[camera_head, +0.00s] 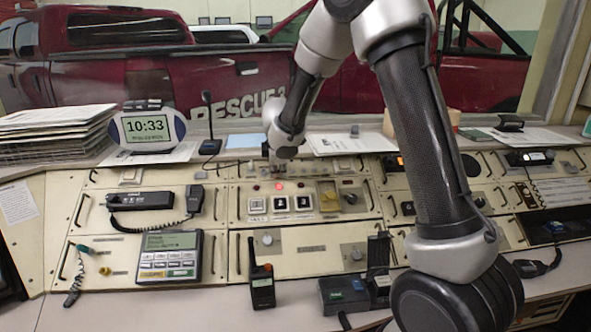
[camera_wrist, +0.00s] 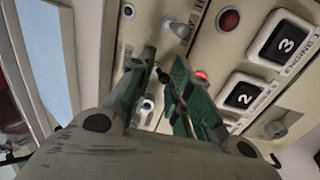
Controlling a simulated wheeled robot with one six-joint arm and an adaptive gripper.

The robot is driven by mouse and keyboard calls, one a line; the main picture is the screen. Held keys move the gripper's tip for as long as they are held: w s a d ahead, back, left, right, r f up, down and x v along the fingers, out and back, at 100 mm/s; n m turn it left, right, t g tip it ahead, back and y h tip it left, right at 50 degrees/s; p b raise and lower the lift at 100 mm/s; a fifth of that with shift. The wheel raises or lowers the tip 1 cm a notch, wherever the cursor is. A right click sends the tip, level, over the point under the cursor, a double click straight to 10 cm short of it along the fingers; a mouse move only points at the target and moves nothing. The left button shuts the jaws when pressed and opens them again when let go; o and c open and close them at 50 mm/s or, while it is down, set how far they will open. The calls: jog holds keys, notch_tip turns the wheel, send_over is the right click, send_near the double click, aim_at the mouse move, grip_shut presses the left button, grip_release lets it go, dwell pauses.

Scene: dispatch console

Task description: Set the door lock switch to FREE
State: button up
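A small round metal switch or knob (camera_wrist: 148,103) shows between the fingers. A metal lever (camera_wrist: 178,27) stands on the panel just beyond the fingertips. I cannot read a door lock or FREE label, so I cannot tell which of these is the door lock switch. The fingers hide part of the panel.
A handset unit (camera_head: 140,199), a keypad phone (camera_head: 168,258), a walkie-talkie (camera_head: 262,287) and a desk microphone (camera_head: 209,125) stand around. A clock (camera_head: 149,128) sits at the back left.

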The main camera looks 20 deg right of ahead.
jog(key=shift+w+d+r, duration=0.25)
jog(key=shift+w+r, duration=0.7)
jog(key=shift+w, duration=0.35)
jog(key=shift+r, duration=0.1)
jog(key=v, duration=0.5)
jog(key=shift+s+r, duration=0.15)
jog(key=shift+s, duration=0.3)
